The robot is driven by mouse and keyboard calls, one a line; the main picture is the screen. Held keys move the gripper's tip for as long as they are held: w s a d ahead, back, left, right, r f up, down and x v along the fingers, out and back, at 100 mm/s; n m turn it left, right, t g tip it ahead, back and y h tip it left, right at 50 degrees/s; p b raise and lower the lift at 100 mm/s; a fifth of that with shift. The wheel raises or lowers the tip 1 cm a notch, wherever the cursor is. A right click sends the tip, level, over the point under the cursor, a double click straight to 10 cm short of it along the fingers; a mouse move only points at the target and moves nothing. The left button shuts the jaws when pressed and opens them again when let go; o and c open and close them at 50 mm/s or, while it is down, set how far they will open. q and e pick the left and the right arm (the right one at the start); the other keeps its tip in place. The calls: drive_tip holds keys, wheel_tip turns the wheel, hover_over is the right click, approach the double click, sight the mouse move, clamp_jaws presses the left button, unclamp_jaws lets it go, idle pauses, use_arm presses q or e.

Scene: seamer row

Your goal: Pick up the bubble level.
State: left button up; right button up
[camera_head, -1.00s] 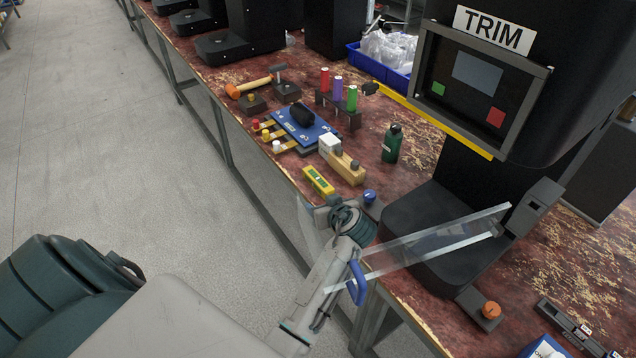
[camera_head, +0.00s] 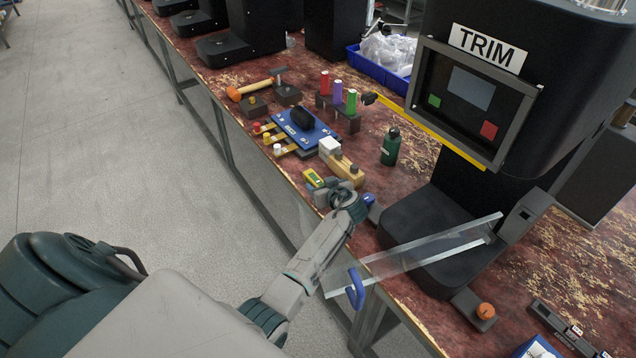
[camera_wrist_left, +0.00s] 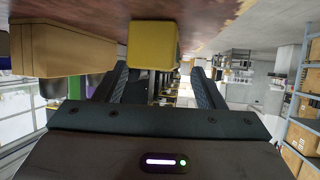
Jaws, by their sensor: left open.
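The bubble level (camera_head: 314,178) is a small yellow bar with a green vial window, lying on the worn red bench near its front edge. My left gripper (camera_head: 322,191) is at its near end and hides part of it in the head view. In the left wrist view, the yellow end of the level (camera_wrist_left: 152,43) is close ahead, roughly between the fingers of my left gripper (camera_wrist_left: 160,76). The jaws are apart and not closed on it. I cannot tell whether a finger touches it. My right gripper is not in view.
A wooden block with a white piece (camera_head: 342,163) sits just beyond the level; a blue button (camera_head: 368,199) is to the right. A clear hinged guard (camera_head: 420,255) with a blue handle juts beside my left arm. A green bottle (camera_head: 391,147) stands farther back.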

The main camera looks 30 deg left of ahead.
use_arm(q)
drive_tip(key=shift+w+a+f, duration=0.2)
drive_tip(key=shift+w+a, duration=0.05)
drive_tip(key=shift+a, duration=0.1)
drive_tip(key=shift+a+f, duration=0.1)
drive_tip(key=c, duration=1.2)
